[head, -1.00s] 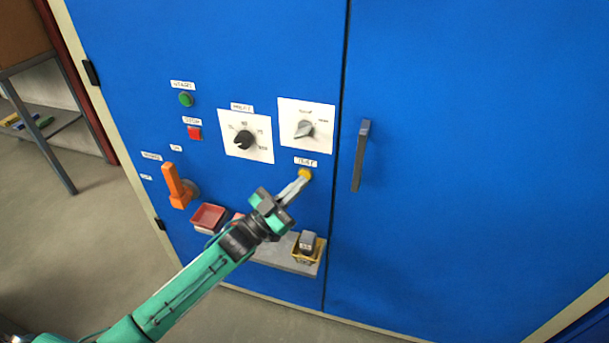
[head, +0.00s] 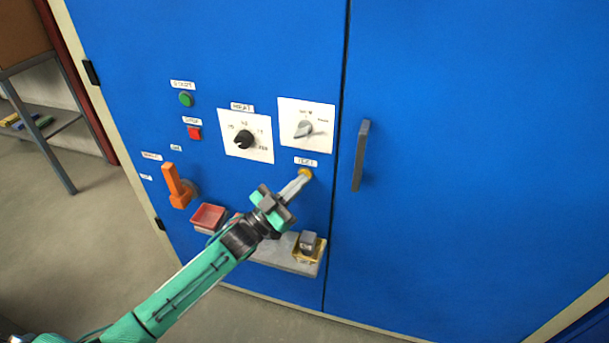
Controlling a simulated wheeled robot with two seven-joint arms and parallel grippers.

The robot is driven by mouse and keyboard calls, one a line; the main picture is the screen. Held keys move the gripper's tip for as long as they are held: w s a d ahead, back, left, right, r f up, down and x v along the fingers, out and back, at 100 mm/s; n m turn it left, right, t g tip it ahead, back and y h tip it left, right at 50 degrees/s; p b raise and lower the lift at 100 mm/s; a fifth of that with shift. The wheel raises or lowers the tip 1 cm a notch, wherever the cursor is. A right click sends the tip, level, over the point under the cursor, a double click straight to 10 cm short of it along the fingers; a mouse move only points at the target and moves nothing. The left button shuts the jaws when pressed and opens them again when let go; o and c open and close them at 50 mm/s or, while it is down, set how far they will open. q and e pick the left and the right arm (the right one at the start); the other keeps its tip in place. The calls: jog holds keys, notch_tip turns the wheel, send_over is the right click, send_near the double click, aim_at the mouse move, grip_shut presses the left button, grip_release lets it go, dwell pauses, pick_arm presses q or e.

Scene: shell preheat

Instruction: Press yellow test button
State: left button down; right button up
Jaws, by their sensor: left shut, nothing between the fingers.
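The yellow test button (head: 306,173) sits on the blue cabinet door, under a small white label (head: 306,162) and below the grey rotary switch. My left gripper (head: 301,178) is shut and empty, with its fingertips at the button, partly covering its lower left side. It looks to be touching the button, but I cannot tell how far the button is pushed in. My right gripper is not in view.
Nearby on the door are a grey switch (head: 303,129), a black knob (head: 243,140), a red button (head: 194,132), a green button (head: 186,99), an orange lever (head: 176,186) and a door handle (head: 361,156). A shelf (head: 270,257) below holds a red tray (head: 208,217) and a yellow bin (head: 307,256).

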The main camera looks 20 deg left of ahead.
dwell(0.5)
pick_arm(q)
jog(key=shift+s+p, duration=0.45)
jog(key=shift+s, duration=0.3)
jog(key=shift+s, duration=0.1)
jog(key=s+p, duration=0.2)
jog(key=s, duration=0.2)
jog(key=shift+s+a, duration=0.1)
jog(key=shift+s, duration=0.3)
dwell(0.4)
